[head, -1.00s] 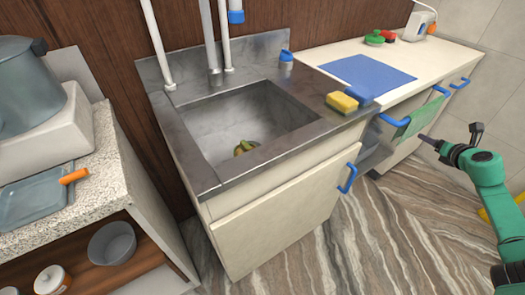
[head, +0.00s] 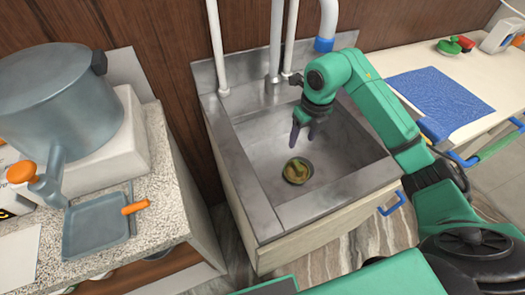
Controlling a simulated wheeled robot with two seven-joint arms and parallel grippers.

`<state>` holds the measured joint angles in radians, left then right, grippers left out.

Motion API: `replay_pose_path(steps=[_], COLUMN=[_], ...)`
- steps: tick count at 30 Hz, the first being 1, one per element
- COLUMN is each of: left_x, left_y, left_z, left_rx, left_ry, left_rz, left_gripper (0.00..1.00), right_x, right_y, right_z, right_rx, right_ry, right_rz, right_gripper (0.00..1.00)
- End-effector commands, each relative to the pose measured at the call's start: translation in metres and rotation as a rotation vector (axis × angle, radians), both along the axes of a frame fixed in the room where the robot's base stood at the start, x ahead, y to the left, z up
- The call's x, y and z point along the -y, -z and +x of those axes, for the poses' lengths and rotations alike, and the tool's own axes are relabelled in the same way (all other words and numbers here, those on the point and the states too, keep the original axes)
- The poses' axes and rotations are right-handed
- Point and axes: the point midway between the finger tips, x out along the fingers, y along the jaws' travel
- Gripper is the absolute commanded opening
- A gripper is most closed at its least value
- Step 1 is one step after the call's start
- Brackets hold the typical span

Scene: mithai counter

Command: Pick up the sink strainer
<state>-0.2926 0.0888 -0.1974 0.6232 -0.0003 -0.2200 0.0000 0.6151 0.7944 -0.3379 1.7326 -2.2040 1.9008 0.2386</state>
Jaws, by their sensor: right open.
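The sink strainer (head: 288,180) is a small round piece low in the metal sink basin (head: 255,150), with green and yellowish scraps in it. My right gripper (head: 303,138) reaches down into the basin from above. Its dark fingers are open and empty, and their tips show just above the strainer in the picture, apart from it. I cannot tell the exact height between them. My left gripper is not in view.
Pipes and a tap (head: 275,40) stand along the sink's back edge. Left is a speckled counter (head: 175,190) with a large pot (head: 55,95) and a grey pan (head: 95,225). Right, a blue mat (head: 440,100) lies on a pale counter.

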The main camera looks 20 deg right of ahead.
Motion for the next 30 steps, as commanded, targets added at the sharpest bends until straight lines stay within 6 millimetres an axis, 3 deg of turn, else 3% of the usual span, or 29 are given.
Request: replay_pose_path(steps=[5, 9, 12, 21, 28, 29, 30], left_x=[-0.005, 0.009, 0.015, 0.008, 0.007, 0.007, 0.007], left_y=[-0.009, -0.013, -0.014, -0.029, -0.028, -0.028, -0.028], left_z=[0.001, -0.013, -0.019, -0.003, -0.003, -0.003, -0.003], left_rx=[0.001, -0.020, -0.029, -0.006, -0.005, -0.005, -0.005], left_ry=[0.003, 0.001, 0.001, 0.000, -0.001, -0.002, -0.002], left_rz=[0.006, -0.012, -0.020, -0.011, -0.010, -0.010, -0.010], left_gripper=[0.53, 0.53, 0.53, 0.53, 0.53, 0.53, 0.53], right_x=[-0.001, -0.001, -0.001, -0.006, -0.005, -0.005, -0.005], right_y=[0.037, 0.072, 0.087, 0.137, 0.143, 0.143, 0.143], right_z=[0.000, 0.004, 0.007, 0.012, 0.013, 0.013, 0.013], right_rx=[-0.017, -0.013, -0.010, -0.009, -0.007, -0.007, -0.007], right_ry=[0.005, 0.005, 0.004, 0.006, 0.003, 0.003, 0.003], right_rz=[-0.003, -0.001, -0.001, -0.001, -0.003, -0.003, -0.003], right_gripper=[0.62, 0.62, 0.62, 0.62, 0.62, 0.59, 0.43])
